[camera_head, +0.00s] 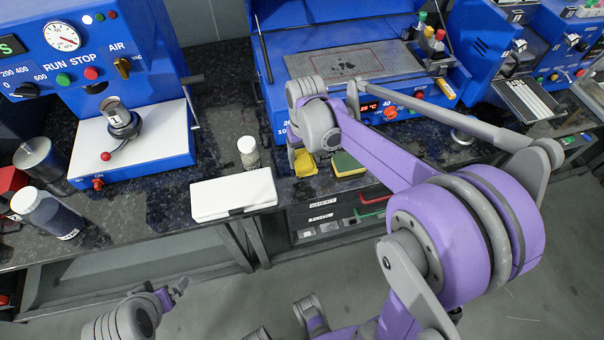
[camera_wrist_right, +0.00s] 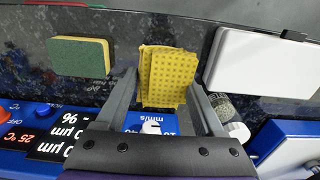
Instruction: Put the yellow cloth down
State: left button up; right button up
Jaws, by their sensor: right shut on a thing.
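The yellow cloth (camera_head: 305,163) is folded and dotted with small holes. It is at the counter's front, just left of the green-and-yellow sponge (camera_head: 348,164). My right gripper (camera_head: 298,152) is shut on it, mostly hidden by its own wrist in the head view. In the right wrist view the cloth (camera_wrist_right: 166,76) sits between the two fingers (camera_wrist_right: 166,92). I cannot tell whether it touches the counter. My left gripper (camera_head: 176,288) is low at the bottom left, away from the counter; its jaws are too small to read.
A white case (camera_head: 234,194) and a small jar (camera_head: 247,152) stand left of the cloth. A blue coating machine (camera_head: 278,126) is right behind it. Dark counter (camera_head: 222,152) shows between the things. An open drawer area (camera_head: 335,215) lies below the front edge.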

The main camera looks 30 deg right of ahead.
aim_at(304, 180)
notch_tip(304, 180, down, 7)
jog(key=shift+f, duration=0.1)
dwell(0.3)
jog(key=shift+b, duration=0.3)
jog(key=shift+f, duration=0.15)
jog(key=o, duration=1.3)
